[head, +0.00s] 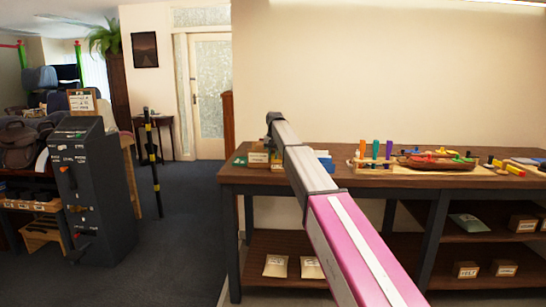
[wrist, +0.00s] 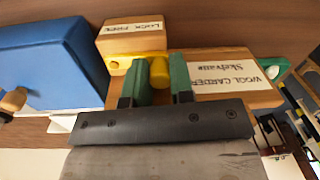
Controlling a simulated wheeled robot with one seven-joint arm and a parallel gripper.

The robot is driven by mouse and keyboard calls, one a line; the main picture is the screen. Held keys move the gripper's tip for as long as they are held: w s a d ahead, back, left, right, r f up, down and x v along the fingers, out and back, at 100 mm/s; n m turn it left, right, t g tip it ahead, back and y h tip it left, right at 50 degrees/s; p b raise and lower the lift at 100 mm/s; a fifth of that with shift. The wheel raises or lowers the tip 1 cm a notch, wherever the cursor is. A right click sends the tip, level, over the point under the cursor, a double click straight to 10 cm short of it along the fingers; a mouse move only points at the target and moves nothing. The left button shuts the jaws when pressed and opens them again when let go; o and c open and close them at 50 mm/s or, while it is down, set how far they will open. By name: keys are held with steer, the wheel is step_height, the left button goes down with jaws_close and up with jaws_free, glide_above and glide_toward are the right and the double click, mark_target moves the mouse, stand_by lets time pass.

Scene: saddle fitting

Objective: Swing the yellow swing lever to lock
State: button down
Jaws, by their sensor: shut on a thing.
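The yellow swing lever (wrist: 159,74) shows in the wrist view as a rounded yellow post. It stands between the two green fingers of my gripper (wrist: 157,68), which is shut on it. Beside it, to the left, a yellow part (wrist: 119,65) lies along the lower edge of a wooden block (wrist: 131,39) with a printed label I read only in part. The far end of the lever and its pivot are hidden by the fingers. In the head view my arm reaches to the workbench's left end, and the lever cannot be made out there.
In the wrist view a wooden block labelled "wool carder" (wrist: 240,95) lies right of the fingers, close by. A large blue block (wrist: 52,62) fills the left. In the head view the workbench (head: 330,180) holds several coloured pegs and fixtures farther right.

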steer(key=c, duration=1)
jaws_free()
steer(key=shift+r, duration=0.1)
step_height(320, 180, up, 11)
steer(key=shift+d+f, duration=0.2)
